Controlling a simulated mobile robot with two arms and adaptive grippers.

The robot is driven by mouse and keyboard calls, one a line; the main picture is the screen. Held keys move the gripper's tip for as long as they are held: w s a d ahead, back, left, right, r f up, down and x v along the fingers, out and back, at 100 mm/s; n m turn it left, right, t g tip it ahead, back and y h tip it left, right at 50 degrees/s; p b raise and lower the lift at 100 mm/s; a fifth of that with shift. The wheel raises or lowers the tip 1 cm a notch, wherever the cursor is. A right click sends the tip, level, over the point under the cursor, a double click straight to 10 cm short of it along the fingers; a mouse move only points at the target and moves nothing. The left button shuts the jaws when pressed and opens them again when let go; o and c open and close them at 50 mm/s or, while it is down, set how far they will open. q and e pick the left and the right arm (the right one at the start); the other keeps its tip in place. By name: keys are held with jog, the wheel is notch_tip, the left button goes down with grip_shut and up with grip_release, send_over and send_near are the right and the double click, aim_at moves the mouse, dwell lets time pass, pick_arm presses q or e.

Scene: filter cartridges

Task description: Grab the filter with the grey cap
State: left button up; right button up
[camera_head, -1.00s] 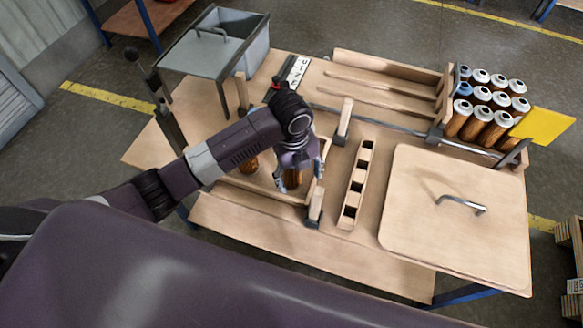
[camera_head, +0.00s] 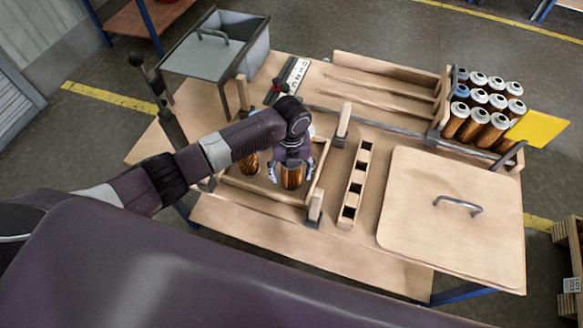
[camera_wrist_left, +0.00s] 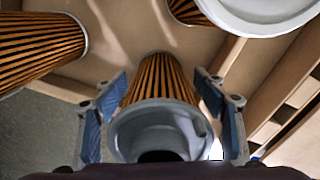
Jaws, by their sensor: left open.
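A filter with a brown pleated body (camera_wrist_left: 160,82) and a grey cap (camera_wrist_left: 190,112) stands between the fingers of my left gripper (camera_wrist_left: 160,125) in the wrist view. The blue-padded fingers are open, one on each side of it; I cannot tell whether either touches. In the head view my left gripper (camera_head: 290,176) is over this filter (camera_head: 292,180) in the shallow wooden tray (camera_head: 262,196). A second filter (camera_head: 250,164) stands to its left, partly behind my arm. The wrist view also shows a pleated filter (camera_wrist_left: 35,48) at left and a pale-capped one (camera_wrist_left: 262,14) at upper right.
A slotted wooden block (camera_head: 355,185) and a board with a handle (camera_head: 450,215) lie to the right. Several pale-capped filters (camera_head: 485,110) stand in the rack beside a yellow panel (camera_head: 540,127). A grey bin (camera_head: 215,55) is at the back left.

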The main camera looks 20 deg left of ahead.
pick_arm(q)
jog(key=shift+f, duration=0.2)
jog(key=c, duration=1.2)
jog(key=shift+c, duration=0.7)
jog(key=shift+w+r, duration=0.1)
jog(key=shift+r, duration=0.1)
